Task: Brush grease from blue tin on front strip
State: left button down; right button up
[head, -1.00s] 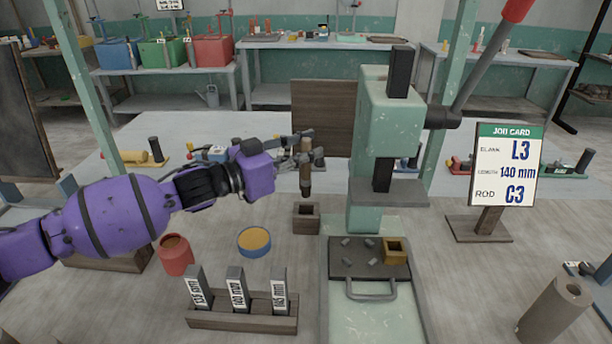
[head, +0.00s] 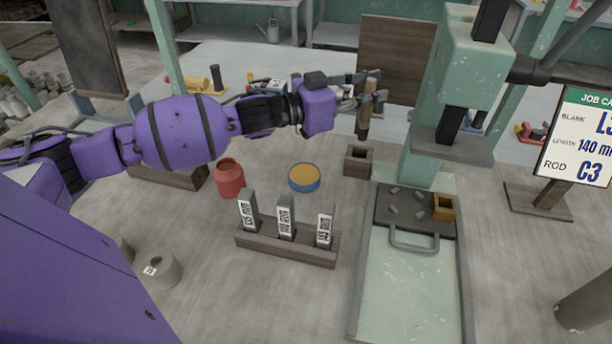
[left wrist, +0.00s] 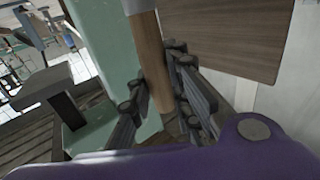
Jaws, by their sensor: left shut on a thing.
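The blue tin (head: 303,185) holds yellow-orange grease and stands open on the bench in the head view. My left gripper (head: 370,98) is right of and beyond the tin, shut on an upright brush (head: 364,124) with a wooden handle. The brush's lower end is just above a small dark wooden box (head: 358,160), apart from the tin. I cannot tell for sure which part is the front strip. My right gripper is out of view.
A green press (head: 440,110) stands right of the gripper, with a dark plate (head: 400,222) carrying small pegs and a brass block. A red pot (head: 229,180) is left of the tin. A wooden rack (head: 285,247) with labelled gauges stands in front.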

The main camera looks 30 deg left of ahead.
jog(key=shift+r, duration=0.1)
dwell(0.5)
